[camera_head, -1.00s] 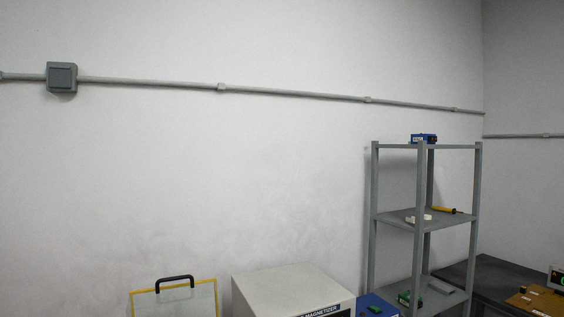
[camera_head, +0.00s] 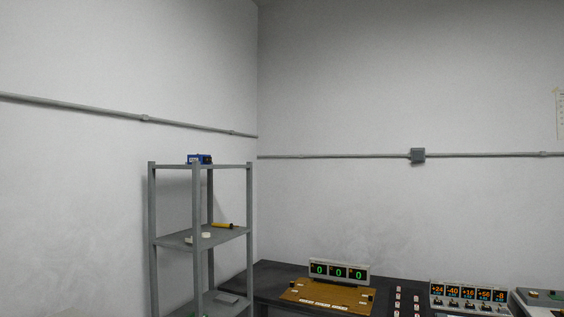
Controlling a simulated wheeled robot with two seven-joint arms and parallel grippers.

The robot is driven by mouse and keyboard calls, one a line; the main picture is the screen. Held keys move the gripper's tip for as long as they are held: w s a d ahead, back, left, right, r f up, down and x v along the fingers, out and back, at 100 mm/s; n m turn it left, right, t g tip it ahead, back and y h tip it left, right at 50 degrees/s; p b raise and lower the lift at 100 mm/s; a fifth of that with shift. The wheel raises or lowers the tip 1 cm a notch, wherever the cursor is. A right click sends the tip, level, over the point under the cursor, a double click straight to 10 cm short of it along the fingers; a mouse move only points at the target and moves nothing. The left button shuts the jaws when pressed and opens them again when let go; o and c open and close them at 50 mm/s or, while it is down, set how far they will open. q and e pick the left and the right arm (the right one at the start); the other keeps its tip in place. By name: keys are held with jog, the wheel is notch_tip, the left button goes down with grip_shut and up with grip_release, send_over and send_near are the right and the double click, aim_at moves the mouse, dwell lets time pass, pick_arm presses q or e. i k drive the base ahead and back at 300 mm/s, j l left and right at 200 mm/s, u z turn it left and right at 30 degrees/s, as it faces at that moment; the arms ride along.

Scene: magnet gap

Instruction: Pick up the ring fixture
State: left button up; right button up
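I cannot make out a ring fixture for certain. A small pale object (camera_head: 206,235) lies on the middle shelf of the grey rack, too small to identify. Next to it on the same shelf is a yellow tool with a dark tip (camera_head: 223,226). Neither of my grippers shows in the head view, so I cannot see whether they are open or shut.
A grey shelf rack (camera_head: 153,240) stands by the corner with a blue box (camera_head: 199,159) on top. A dark table (camera_head: 262,283) runs along the right wall. It carries a brown board (camera_head: 328,295), a green three-digit display (camera_head: 339,271) and an orange-digit panel (camera_head: 468,292).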

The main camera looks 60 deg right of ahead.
aim_at(206, 160)
jog(key=z, duration=1.55)
jog(key=i+l, duration=0.25)
jog(key=l, duration=0.15)
jog(key=i+l, duration=0.2)
jog(key=l, duration=0.2)
jog(key=i+l, duration=0.25)
jog(key=l, duration=0.15)
jog(key=i+l+u, duration=0.1)
jog(key=l, duration=0.25)
jog(key=i+l, duration=0.35)
jog(key=l, duration=0.1)
